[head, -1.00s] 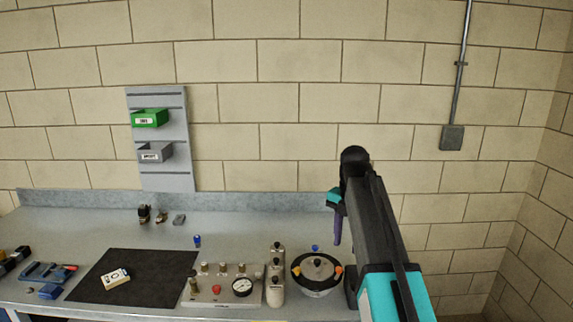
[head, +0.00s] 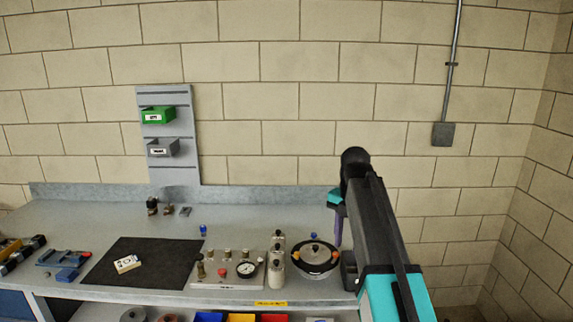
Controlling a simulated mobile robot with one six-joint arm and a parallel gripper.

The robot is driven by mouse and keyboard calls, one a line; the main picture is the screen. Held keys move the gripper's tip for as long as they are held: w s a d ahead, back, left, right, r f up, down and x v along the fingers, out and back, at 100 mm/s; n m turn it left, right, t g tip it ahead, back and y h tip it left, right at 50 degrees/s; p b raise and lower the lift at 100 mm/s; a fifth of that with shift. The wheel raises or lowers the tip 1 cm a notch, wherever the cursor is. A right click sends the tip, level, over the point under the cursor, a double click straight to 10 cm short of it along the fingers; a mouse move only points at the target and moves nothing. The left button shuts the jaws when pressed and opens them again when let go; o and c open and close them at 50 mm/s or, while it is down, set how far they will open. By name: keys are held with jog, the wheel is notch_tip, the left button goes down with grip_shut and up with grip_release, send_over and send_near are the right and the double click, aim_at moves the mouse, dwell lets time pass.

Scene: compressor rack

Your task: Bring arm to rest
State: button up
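My arm (head: 378,225) rises from the lower right of the head view, black with turquoise parts, and is folded above the right end of the workbench. My gripper (head: 338,222) hangs at its far end, left of the arm, near the round pot. Only a turquoise piece and a purplish finger-like part show. The rest is hidden by the arm, so I cannot see whether it is open or shut. The workbench (head: 95,212) is grey and stands against the brick wall.
On the bench are a black mat (head: 140,263) with a white box (head: 127,264), a gauge panel (head: 228,272), bottles (head: 277,262) and a lidded pot (head: 315,257) close to my arm. Green (head: 158,115) and grey (head: 163,147) bins hang on the wall panel. Bins sit under the bench.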

jog(key=s+f+m+g, duration=0.1)
jog(key=s+f+m, duration=0.35)
jog(key=f, duration=0.85)
jog(key=s+f+m+g, duration=0.1)
jog(key=s+f+m, duration=0.35)
jog(key=f, duration=0.85)
jog(key=s+f+m+g, duration=0.1)
jog(key=s+f+m, duration=0.35)
jog(key=f, duration=0.75)
jog(key=s+f+m+g, duration=0.1)
jog(key=s+f+m, duration=0.6)
jog(key=s+f, duration=0.4)
jog(key=s+f+m+g+b, duration=0.1)
jog(key=s+f+m, duration=0.6)
jog(key=s+f, duration=0.5)
jog(key=s, duration=0.6)
jog(key=shift+g, duration=0.4)
jog(key=shift+a+f, duration=0.1)
